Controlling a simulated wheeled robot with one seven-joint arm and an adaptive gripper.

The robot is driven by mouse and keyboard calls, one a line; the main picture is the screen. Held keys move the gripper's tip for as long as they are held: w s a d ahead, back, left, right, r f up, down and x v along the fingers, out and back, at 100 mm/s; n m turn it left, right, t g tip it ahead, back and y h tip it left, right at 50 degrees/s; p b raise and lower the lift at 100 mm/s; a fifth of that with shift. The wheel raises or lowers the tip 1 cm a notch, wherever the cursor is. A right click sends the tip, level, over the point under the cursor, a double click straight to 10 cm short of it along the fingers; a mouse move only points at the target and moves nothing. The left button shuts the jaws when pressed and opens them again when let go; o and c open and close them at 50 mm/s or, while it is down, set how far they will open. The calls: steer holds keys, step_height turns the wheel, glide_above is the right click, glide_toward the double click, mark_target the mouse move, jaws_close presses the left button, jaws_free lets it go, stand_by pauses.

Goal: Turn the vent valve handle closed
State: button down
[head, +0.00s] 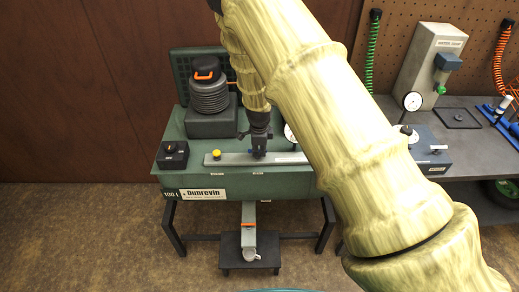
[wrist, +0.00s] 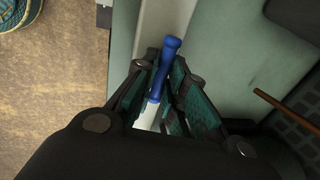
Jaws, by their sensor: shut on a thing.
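The blue vent valve handle (wrist: 168,48) is a short bar with thicker ends. In the wrist view it lies between the two finger pads of my gripper (wrist: 161,78), slanting slightly, with both ends showing. My gripper is shut on it. In the head view my gripper (head: 259,148) points down at the grey strip (head: 232,160) along the front of the green bench top, and its fingers hide most of the handle. The small labels below the strip are too small to read.
A yellow knob (head: 216,154) and a black box (head: 173,155) with a knob sit left of my gripper. A ribbed grey bellows (head: 209,97) stands behind. My arm hides the bench's right part.

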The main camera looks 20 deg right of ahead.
steer(key=shift+w+r, duration=0.1)
steer(key=shift+w, duration=0.05)
steer(key=c, duration=1.5)
jaws_free()
step_height(320, 180, up, 12)
steer(key=s, duration=0.2)
steer(key=shift+s+a+f, duration=0.2)
steer(key=shift+a, duration=0.15)
steer(key=s+d+f+n+g+h+b, duration=0.1)
steer(key=s+d+f+n, duration=0.15)
steer(key=s+f, duration=0.55)
steer(key=s+d+f+n+b, duration=0.1)
steer(key=s+f+n, duration=0.3)
steer(key=s+f, duration=0.35)
steer(key=s+d+f+n+g+h+b, duration=0.15)
steer(key=s+f+n, duration=0.25)
steer(key=s+f, duration=0.4)
steer(key=s+a+f+n+y+b, duration=0.1)
steer(key=s+f+n, duration=0.3)
steer(key=s, duration=0.7)
steer(key=s+a+f+n+y+b, duration=0.1)
steer(key=s+f+n, duration=0.4)
steer(key=s, duration=0.7)
steer(key=a+n+y, duration=0.1)
steer(key=a, duration=0.1)
steer(key=shift+a+f, duration=0.15)
steer(key=shift+a, duration=0.25)
